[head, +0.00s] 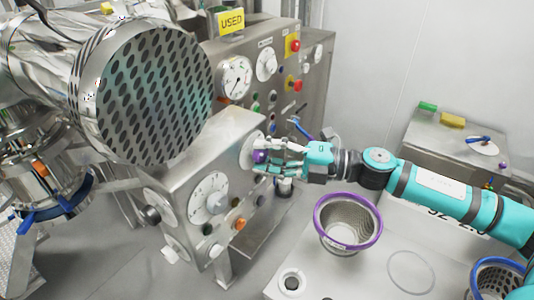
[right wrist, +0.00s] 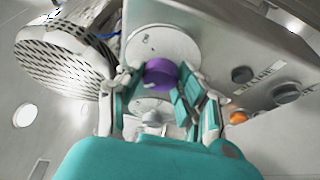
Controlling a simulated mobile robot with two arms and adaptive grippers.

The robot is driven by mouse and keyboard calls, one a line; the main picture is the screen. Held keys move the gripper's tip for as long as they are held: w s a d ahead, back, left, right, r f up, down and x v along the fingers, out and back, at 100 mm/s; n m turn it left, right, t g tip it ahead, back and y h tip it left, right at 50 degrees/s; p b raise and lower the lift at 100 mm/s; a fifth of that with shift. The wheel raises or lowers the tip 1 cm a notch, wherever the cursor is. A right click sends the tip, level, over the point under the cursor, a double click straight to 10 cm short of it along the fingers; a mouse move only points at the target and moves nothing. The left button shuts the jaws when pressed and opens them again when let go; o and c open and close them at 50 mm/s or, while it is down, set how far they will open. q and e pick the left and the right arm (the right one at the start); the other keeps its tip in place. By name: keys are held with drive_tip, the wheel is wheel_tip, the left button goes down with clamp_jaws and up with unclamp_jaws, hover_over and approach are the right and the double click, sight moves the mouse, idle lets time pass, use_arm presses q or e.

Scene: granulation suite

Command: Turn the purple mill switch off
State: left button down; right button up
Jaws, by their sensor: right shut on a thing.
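The purple mill switch (head: 259,156) is a round knob on a pale dial on the side of the steel control box. In the right wrist view the purple knob (right wrist: 160,73) sits between the fingers, in front of its round dial plate (right wrist: 165,42). My right gripper (head: 266,158) reaches in from the right and is shut on the knob. In the right wrist view my right gripper (right wrist: 160,88) has a finger on each side of the knob. The fingers cover part of the knob and dial in the head view. My left gripper is not in view.
The control box (head: 172,190) carries a second dial with a grey knob (head: 217,203) and several buttons. A perforated steel drum (head: 155,90) stands at upper left. A purple-rimmed sieve basket (head: 348,245) sits on the table below my right arm. A yellow USED sign (head: 231,22) stands behind.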

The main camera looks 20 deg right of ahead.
drive_tip(key=shift+f, duration=0.1)
drive_tip(key=o, duration=1.2)
drive_tip(key=shift+c, duration=0.2)
drive_tip(key=shift+s+d, duration=0.1)
drive_tip(key=shift+d, duration=0.15)
drive_tip(key=v, duration=0.7)
